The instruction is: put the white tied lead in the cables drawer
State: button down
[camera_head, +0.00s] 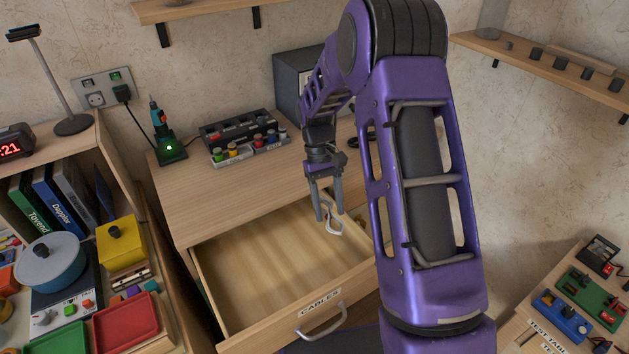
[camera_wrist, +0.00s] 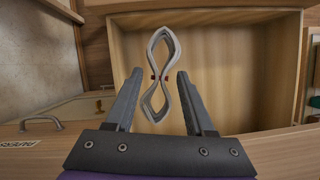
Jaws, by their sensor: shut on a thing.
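The white tied lead (camera_head: 331,217) is a looped white cable with a small red tie at its middle. It hangs from my gripper (camera_head: 324,200), which is shut on it. In the wrist view the lead (camera_wrist: 159,60) shows as a narrow figure-eight between the two fingers of my gripper (camera_wrist: 157,88). The cables drawer (camera_head: 212,300) is pulled open, with a "CABLES" label and a metal handle on its front. Its inside looks empty. The gripper and lead are above the drawer, towards its back right; their exact height is hard to tell.
The desktop (camera_head: 215,200) above the drawer holds a colour-capped rack (camera_head: 245,140), a green-based screwdriver stand (camera_head: 170,152) and a dark box (camera_head: 290,85). A crowded shelf unit (camera_head: 75,225) stands close on the left. My purple arm hides the drawer's right side.

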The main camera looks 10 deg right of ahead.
aim_at(286, 270)
jog(key=k+j+u, duration=0.15)
jog(key=j+u, duration=0.2)
jog(key=k+j+u, duration=0.15)
jog(key=j+u, duration=0.2)
jog(key=j+z, duration=0.25)
jog(key=z, duration=0.15)
jog(key=j+z, duration=0.25)
jog(key=z, duration=0.15)
jog(key=j+z, duration=0.25)
jog(key=z, duration=0.15)
